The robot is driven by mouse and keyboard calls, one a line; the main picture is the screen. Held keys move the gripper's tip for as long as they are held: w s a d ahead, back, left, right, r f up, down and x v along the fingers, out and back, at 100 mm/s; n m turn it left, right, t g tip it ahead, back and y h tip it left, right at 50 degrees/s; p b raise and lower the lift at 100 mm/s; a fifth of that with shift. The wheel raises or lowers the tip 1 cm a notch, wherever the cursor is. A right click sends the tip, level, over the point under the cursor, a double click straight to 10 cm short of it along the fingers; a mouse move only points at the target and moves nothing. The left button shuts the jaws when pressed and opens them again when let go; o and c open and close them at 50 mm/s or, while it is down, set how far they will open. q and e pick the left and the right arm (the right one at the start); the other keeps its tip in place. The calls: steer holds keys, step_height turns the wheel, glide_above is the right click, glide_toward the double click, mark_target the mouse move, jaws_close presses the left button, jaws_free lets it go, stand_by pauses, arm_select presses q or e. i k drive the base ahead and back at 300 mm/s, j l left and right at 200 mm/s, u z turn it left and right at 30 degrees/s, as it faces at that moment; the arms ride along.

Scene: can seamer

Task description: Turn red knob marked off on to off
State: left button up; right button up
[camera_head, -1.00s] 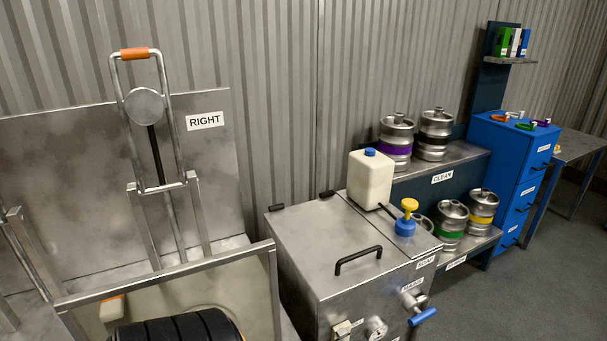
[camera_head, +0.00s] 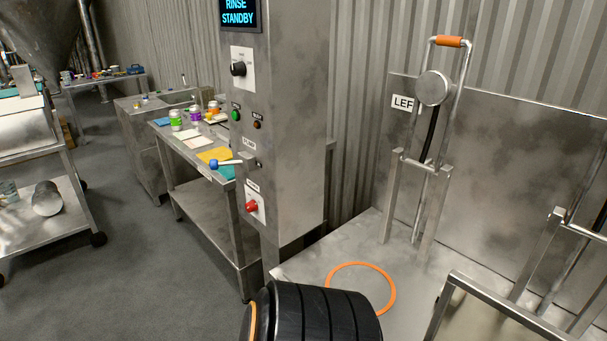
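A red knob (camera_head: 251,206) sits on a small white plate low on the front of the steel control column (camera_head: 287,120). A small label is just above it, too small to read. I cannot tell which way the knob points. No gripper fingers show in the head view. A black ribbed part of my own body shows at the bottom edge, below and to the right of the knob and apart from it.
A worktable (camera_head: 203,172) stands left. Open floor (camera_head: 150,270) lies front left.

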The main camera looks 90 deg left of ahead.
mark_target(252, 206)
steer(key=u, duration=2.95)
